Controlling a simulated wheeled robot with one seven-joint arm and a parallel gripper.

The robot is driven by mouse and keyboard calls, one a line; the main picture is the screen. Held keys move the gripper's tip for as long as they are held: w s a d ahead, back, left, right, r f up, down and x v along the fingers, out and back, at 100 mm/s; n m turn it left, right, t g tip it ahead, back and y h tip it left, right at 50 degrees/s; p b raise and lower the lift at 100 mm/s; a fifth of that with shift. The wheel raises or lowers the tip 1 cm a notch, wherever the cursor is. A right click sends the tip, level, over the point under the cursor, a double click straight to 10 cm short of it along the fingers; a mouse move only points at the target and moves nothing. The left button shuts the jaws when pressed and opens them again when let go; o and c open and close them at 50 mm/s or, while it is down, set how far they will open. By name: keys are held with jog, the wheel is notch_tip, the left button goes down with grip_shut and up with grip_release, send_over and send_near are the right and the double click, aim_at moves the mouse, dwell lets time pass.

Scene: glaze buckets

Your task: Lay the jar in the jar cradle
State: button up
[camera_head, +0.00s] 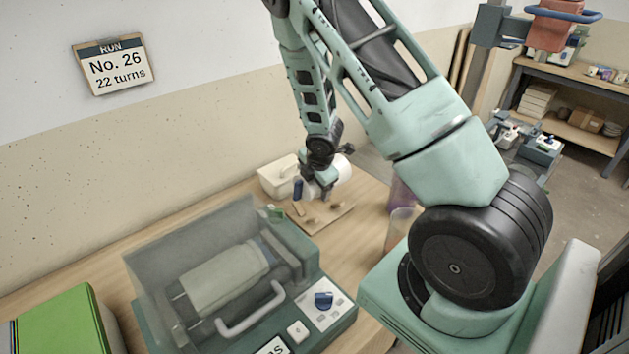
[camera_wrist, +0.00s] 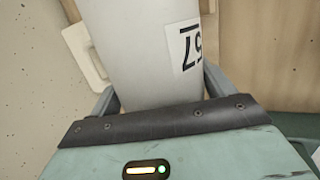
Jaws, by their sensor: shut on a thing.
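The jar is a pale grey-white cylinder (camera_wrist: 140,45) with a printed label reading what looks like 57. In the wrist view it lies between the two fingers of my gripper (camera_wrist: 160,88), which is shut on it. In the head view my gripper (camera_head: 319,187) is at the far part of the bench, and part of the white jar (camera_head: 342,168) shows behind it. A wooden board with small pegs (camera_head: 328,217), which looks like the jar cradle, lies just below my gripper in the picture. My gripper hides part of it. I cannot tell whether the jar touches it.
A green machine with a clear cover (camera_head: 190,245) and a beige cylinder inside stands in front. A white bin (camera_head: 278,180) is beside my gripper. A clear cup (camera_head: 400,228) stands to the right. A green box (camera_head: 60,322) is at the left.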

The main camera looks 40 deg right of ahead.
jog(key=shift+f+b, duration=2.4)
jog(key=shift+f, duration=0.65)
jog(key=o, duration=1.1)
jog(key=shift+o, duration=0.5)
jog(key=p+v, duration=0.2)
jog(key=v, duration=1.5)
jog(key=shift+r+p, duration=0.25)
jog(key=shift+p, duration=0.1)
